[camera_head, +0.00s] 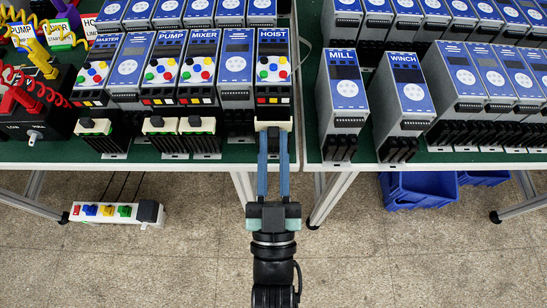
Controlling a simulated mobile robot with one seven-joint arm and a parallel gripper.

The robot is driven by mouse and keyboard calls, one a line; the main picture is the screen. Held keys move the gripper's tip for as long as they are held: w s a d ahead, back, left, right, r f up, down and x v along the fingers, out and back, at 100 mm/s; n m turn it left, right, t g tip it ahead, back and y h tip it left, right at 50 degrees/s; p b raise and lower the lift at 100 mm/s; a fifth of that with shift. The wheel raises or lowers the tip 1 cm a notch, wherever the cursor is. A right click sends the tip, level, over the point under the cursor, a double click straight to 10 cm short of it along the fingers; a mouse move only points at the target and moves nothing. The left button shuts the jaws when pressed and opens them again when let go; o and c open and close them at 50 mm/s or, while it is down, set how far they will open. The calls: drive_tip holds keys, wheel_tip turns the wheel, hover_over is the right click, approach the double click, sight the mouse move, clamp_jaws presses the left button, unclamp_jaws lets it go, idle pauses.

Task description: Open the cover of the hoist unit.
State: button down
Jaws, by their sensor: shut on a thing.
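The hoist unit (273,72) stands on the green table top, with a blue label reading HOIST, coloured buttons and a black lower body. A pale beige cover (274,126) shows at its bottom front. My gripper (273,138) reaches up from below with two long blue fingers and is shut on this cover. The fingertips are at the cover's front edge and partly hide what lies below and between them. The cover looks to be in place on the unit; I cannot tell whether it has lifted.
The mixer unit (199,70) and pump unit (164,70) stand to the left, with similar beige parts. The mill unit (343,92) and winch unit (403,94) stand to the right across a table gap. A power strip (116,213) and blue crate (420,188) lie below.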

drive_tip(key=f+t+b, duration=0.1)
drive_tip(key=t+b, duration=0.1)
drive_tip(key=b, duration=0.3)
drive_tip(key=shift+f+b, duration=0.2)
drive_tip(key=shift+b, duration=0.1)
drive_tip(key=shift+t+b, duration=0.6)
drive_tip(key=shift+b, duration=0.2)
drive_tip(key=shift+r+t+b, duration=0.25)
drive_tip(key=shift+t+b, duration=0.05)
drive_tip(key=shift+b, duration=0.25)
drive_tip(key=c, duration=0.8)
unclamp_jaws()
drive_tip(key=shift+w+f, duration=0.1)
drive_tip(key=shift+o, duration=0.2)
drive_tip(key=b+v, duration=0.1)
drive_tip(key=v, duration=1.2)
